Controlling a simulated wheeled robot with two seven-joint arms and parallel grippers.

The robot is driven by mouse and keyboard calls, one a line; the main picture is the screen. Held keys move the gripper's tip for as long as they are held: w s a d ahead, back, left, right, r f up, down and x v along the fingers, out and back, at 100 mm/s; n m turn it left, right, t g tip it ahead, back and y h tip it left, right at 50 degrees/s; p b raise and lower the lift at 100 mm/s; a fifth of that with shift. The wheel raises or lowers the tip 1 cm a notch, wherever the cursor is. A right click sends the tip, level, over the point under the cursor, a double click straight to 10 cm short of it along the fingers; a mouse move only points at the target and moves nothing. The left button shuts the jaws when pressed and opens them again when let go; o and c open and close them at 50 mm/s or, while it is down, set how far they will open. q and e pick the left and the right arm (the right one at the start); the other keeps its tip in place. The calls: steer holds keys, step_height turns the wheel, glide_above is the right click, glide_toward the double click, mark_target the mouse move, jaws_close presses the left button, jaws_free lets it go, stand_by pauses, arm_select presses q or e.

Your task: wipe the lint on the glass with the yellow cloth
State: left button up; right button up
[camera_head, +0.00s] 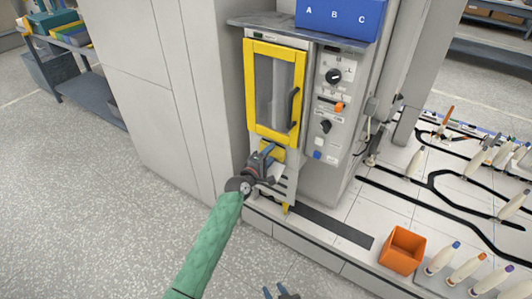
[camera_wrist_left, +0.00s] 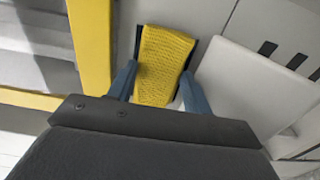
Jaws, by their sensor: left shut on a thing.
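The glass (camera_head: 264,88) is the window of a yellow-framed door (camera_head: 301,75) on the cabinet front. I cannot make out lint on it at this size. My left gripper (camera_head: 268,151) is just below the door's lower frame bar. In the left wrist view, the yellow cloth (camera_wrist_left: 163,62) lies between its blue fingers (camera_wrist_left: 158,88), which are shut on it. The cloth is textured and extends past the fingertips, with dark edges beside it. My right gripper (camera_head: 277,291) is low at the bottom edge, its fingertips apart, with nothing seen between them.
A control panel (camera_head: 330,104) with knobs is right of the door, and a dark handle (camera_head: 293,106) is on its right side. A blue bin (camera_head: 341,18) stands on top. An orange bin (camera_head: 402,249) and several bobbins stand at lower right.

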mark_target(260, 148)
arm_select(q)
steer(key=shift+s+d+p, duration=0.6)
steer(key=shift+s+d, duration=0.15)
steer(key=shift+d, duration=0.25)
steer(key=shift+s+d+p, duration=0.55)
steer(key=shift+s+d, duration=0.15)
steer(key=shift+d, duration=0.3)
steer(key=shift+w, duration=0.1)
steer(key=shift+w+a+b, duration=0.4)
steer(key=shift+w+a, duration=0.2)
steer(key=shift+a, duration=0.3)
steer(key=shift+w+a+b, duration=0.4)
steer(key=shift+w+a, duration=0.25)
steer(key=shift+a, duration=0.25)
steer(key=shift+w+a+b, duration=0.4)
steer(key=shift+w+a, duration=0.2)
steer(key=shift+a, duration=0.3)
steer(key=shift+w+a+f+b, duration=0.1)
steer(key=shift+w+a+b, duration=0.55)
steer(key=shift+w+a, duration=0.25)
steer(key=shift+w+a+r, duration=0.1)
steer(key=shift+a+r, duration=0.1)
steer(key=shift+a, duration=0.1)
steer(key=shift+p+v, duration=0.45)
steer(key=shift+v, duration=2.5)
